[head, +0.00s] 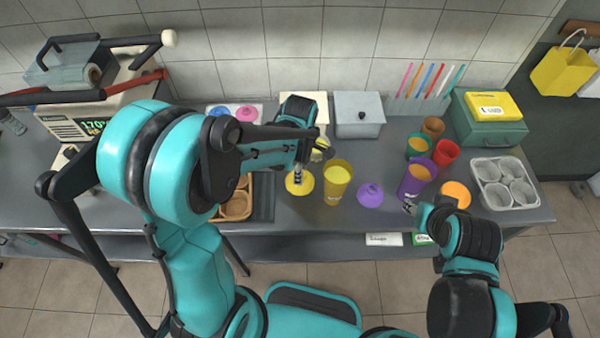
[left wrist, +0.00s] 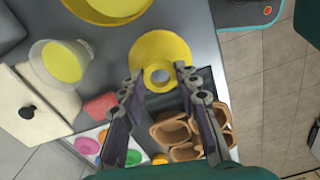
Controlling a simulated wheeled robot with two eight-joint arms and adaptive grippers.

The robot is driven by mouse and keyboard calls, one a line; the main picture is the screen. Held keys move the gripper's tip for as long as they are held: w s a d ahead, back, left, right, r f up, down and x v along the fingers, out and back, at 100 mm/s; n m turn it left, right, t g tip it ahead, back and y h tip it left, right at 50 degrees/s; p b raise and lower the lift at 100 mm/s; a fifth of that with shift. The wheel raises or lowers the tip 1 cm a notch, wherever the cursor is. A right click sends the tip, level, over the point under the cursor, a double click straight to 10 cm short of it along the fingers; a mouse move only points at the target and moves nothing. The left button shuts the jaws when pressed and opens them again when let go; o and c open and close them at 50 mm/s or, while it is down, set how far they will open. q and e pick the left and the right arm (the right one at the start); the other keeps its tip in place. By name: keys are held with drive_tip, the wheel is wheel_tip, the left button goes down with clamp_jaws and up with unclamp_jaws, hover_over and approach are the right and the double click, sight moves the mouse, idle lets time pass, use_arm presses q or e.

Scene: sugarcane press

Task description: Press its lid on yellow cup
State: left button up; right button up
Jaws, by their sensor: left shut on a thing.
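The yellow cup (head: 337,186) stands upright on the grey table, open at the top, with yellow contents showing. In the left wrist view the yellow cup (left wrist: 108,8) is cut off by the top edge. The yellow lid (head: 306,186) is a round disc with a knob, just left of the cup and apart from it. My left gripper (head: 297,176) is above the lid with its fingers shut on the knob; the lid (left wrist: 160,47) also shows between the fingertips in the left wrist view. I cannot tell whether the lid touches the table. My right gripper (head: 411,206) is beside the purple cup (head: 416,180); its fingers are too small to read.
A purple lid (head: 370,195) lies right of the yellow cup, and an orange lid (head: 455,194) lies farther right. Green, red and brown cups stand behind. A brown tray of small cups (left wrist: 190,135) is close to the left gripper. A grey lidded box (head: 358,118) stands behind.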

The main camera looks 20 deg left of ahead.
sight(289, 176)
use_arm(q)
drive_tip(key=a+f+m+b, duration=0.1)
drive_tip(key=f+m, duration=0.1)
drive_tip(key=m, duration=0.3)
drive_tip(key=a+f+m+b, duration=0.1)
drive_tip(key=f+m+b, duration=0.1)
drive_tip(key=m, duration=0.3)
drive_tip(key=w+a+f+m+b, duration=0.1)
drive_tip(key=a+f+m+b, duration=0.1)
drive_tip(key=m, duration=0.3)
drive_tip(key=shift+w+f, duration=0.1)
drive_tip(key=shift+f, duration=0.1)
drive_tip(key=m, duration=0.1)
drive_tip(key=f+m, duration=0.1)
drive_tip(key=m, duration=0.1)
drive_tip(key=shift+a+m+b, duration=0.3)
drive_tip(key=shift+a, duration=0.05)
use_arm(e)
wheel_tip(289, 176, down, 6)
drive_tip(key=shift+r, duration=0.15)
drive_tip(key=shift+c, duration=0.7)
use_arm(q)
drive_tip(key=shift+r, duration=0.2)
use_arm(e)
drive_tip(key=shift+r, duration=0.2)
